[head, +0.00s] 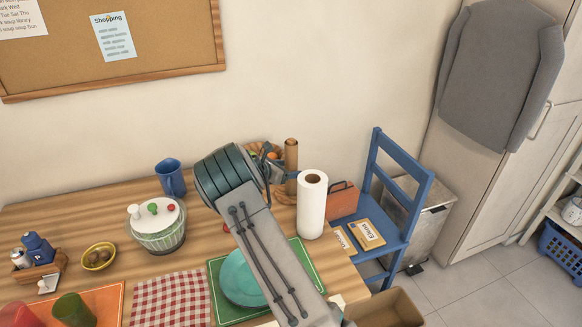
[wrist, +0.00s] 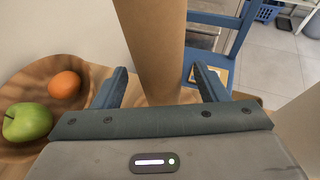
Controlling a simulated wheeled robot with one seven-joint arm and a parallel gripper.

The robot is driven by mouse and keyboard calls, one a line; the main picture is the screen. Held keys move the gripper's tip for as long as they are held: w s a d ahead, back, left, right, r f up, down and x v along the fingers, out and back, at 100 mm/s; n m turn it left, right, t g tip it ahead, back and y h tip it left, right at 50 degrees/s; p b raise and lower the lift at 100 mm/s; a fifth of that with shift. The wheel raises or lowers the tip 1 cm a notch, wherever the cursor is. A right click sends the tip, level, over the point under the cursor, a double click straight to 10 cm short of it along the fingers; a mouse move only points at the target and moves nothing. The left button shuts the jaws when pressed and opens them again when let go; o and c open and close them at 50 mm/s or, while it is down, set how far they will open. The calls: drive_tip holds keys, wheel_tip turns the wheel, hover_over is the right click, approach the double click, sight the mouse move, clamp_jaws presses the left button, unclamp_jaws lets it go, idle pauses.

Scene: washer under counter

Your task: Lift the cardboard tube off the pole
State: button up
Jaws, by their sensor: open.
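The cardboard tube (head: 291,157) stands upright at the back of the wooden table, beside the white paper roll. It fills the upper middle of the wrist view (wrist: 155,45). My gripper (wrist: 163,84) is open, with one finger on each side of the tube's lower visible part. I cannot tell whether either finger touches it. In the head view my own arm hides most of the gripper. No pole shows; the tube's lower end is hidden.
The white paper roll (head: 312,207) stands close right of the tube. A wooden fruit bowl (wrist: 22,85) holds a green apple (wrist: 27,122) and an orange fruit (wrist: 65,85), left of the gripper. A blue chair (head: 400,195) is at the table's right end.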

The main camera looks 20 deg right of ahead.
drive_tip(key=shift+x, duration=0.9)
drive_tip(key=c, duration=1.1)
drive_tip(key=shift+o, duration=0.2)
drive_tip(key=shift+r, duration=0.1)
wheel_tip(320, 180, up, 24)
drive_tip(key=b, duration=0.4)
drive_tip(key=shift+r, duration=0.1)
